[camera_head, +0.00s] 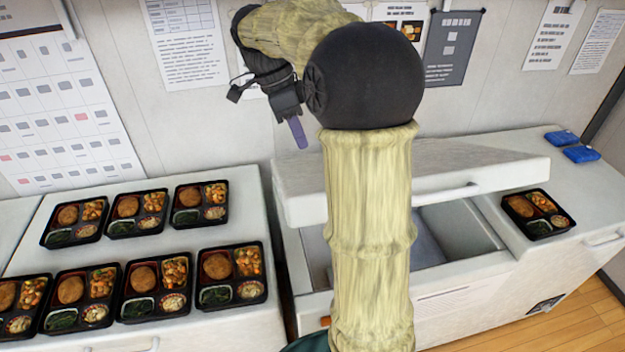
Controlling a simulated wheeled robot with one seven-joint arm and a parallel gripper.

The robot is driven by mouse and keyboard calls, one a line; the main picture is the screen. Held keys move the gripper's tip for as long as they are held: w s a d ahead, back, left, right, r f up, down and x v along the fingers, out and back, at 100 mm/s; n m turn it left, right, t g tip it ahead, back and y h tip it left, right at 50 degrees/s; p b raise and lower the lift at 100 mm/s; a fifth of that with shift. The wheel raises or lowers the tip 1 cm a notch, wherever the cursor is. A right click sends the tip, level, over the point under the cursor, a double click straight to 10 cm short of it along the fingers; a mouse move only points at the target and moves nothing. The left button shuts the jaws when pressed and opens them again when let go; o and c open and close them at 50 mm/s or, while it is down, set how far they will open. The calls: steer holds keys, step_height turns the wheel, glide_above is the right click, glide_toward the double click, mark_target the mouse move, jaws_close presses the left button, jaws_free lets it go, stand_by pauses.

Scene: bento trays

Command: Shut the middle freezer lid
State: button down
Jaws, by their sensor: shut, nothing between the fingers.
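The middle freezer lid (475,165) is a white slab with a handle on its front edge. It is tilted up, partly open, above the middle freezer (455,303). The freezer's opening shows below it to the right of my arm. My arm crosses in front of the lid and hides its middle part. My gripper (299,133) is shut and empty, with its purple finger pointing down. In the picture it is above the left end of the lid; I cannot tell how far apart they are.
Several black bento trays (140,213) with food sit on the left freezer's closed top (215,177). One bento tray (538,214) and two blue packs (571,145) lie on the right freezer's top. A papered wall (270,60) stands behind. Wooden floor (585,320) shows at lower right.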

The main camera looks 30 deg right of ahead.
steer(key=p, duration=0.2)
glide_toward(312, 193)
steer(key=f, duration=0.1)
steer(key=s+d+f, duration=0.1)
steer(key=f, duration=0.1)
steer(key=s+d+f, duration=0.1)
steer(key=shift+s+d+f, duration=0.1)
steer(key=shift+d+f, duration=0.15)
steer(key=shift+f, duration=0.15)
steer(key=shift+s+a+f, duration=0.1)
steer(key=shift+s+f, duration=0.1)
steer(key=shift+f, duration=0.3)
steer(key=shift+f, duration=0.15)
